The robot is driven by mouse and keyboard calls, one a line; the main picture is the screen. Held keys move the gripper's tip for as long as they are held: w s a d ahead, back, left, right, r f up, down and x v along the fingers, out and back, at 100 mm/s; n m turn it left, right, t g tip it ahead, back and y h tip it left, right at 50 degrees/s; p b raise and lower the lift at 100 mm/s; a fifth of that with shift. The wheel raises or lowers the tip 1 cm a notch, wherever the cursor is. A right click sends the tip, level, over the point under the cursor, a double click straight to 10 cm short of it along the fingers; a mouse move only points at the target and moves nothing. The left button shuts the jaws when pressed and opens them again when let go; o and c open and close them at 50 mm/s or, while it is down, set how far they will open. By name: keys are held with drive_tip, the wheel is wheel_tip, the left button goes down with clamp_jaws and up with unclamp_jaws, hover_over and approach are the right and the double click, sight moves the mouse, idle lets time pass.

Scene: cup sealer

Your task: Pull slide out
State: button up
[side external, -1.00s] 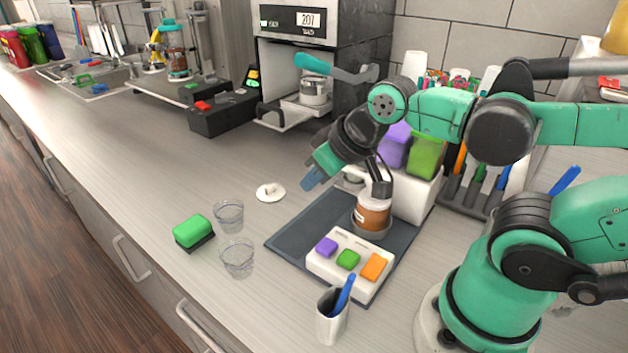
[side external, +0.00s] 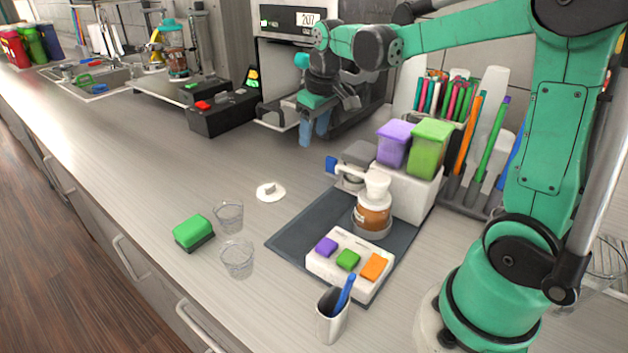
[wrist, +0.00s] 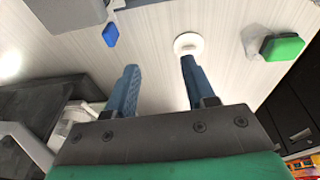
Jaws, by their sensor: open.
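The cup sealer (side external: 290,22) stands at the back, a silver and black machine with a display reading 207. My gripper (side external: 312,132) points down in front of the sealer, to the right of the slide's visible front corner. In the wrist view its two blue fingers (wrist: 159,70) are apart with nothing between them. A clear container (wrist: 73,122) and dark machine parts (wrist: 45,98) show at the lower left there. I cannot tell whether a finger touches the slide.
A black box with a red button (side external: 208,116) stands left of the sealer. A white lid (side external: 270,192), two clear cups (side external: 229,216) and a green sponge (side external: 193,232) lie nearer. A dark mat (side external: 295,235) holds a brown jar (side external: 373,215). The counter between is clear.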

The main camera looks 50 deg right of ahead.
sight(332, 158)
drive_tip(key=d+f, duration=0.2)
drive_tip(key=d, duration=0.1)
drive_tip(key=w+d+f+g, duration=0.1)
drive_tip(key=d+f, duration=0.1)
drive_tip(key=d, duration=0.1)
drive_tip(key=w+d+f+g, duration=0.1)
drive_tip(key=d+f, duration=0.1)
drive_tip(key=d, duration=0.1)
drive_tip(key=shift+y, duration=0.4)
drive_tip(key=shift+d+f, duration=0.1)
drive_tip(key=shift+f, duration=2.8)
clamp_jaws()
